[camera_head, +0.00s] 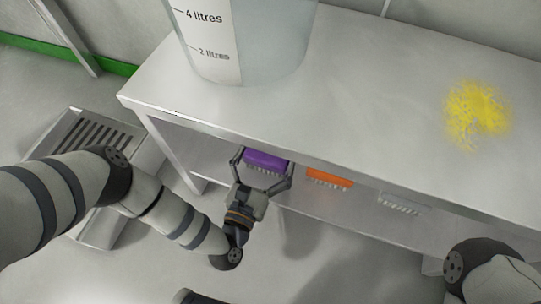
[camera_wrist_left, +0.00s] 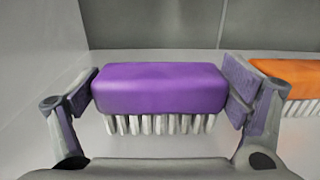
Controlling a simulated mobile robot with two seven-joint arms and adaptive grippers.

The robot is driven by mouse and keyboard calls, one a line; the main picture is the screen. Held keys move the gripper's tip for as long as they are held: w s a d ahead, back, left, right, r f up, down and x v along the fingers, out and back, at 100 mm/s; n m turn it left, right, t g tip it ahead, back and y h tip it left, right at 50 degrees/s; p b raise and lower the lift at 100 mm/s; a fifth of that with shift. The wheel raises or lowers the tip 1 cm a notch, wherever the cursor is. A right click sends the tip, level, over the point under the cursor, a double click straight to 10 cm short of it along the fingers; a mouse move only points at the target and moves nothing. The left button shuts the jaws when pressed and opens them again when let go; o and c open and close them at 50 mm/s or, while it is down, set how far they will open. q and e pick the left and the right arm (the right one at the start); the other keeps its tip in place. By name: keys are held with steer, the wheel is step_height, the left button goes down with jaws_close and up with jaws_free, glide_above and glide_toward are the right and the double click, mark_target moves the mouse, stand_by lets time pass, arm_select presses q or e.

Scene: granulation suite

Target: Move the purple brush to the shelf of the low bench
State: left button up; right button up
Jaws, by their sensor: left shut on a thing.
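The purple brush (camera_head: 266,160) has a purple block and pale bristles pointing down. My left gripper (camera_head: 264,168) is shut on it, one finger at each end. The left wrist view shows the brush (camera_wrist_left: 160,88) level between the finger pads. The brush is at the front of the low shelf (camera_head: 300,194) of the bench (camera_head: 330,100), under the bench top. I cannot tell whether its bristles touch the shelf. My right gripper is out of view; only part of my right arm shows at the lower right.
An orange brush (camera_head: 329,177) is on the shelf to the right of the purple one, and a white brush (camera_head: 402,203) is further right. A clear graduated container (camera_head: 268,40) and yellow powder (camera_head: 476,112) are on the bench top.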

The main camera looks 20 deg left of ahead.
arm_select(q)
steer(key=shift+f, duration=0.2)
steer(key=o, duration=0.9)
steer(key=shift+r, duration=0.2)
steer(key=s+p, duration=0.3)
steer(key=s, duration=0.9)
steer(key=shift+a, duration=0.2)
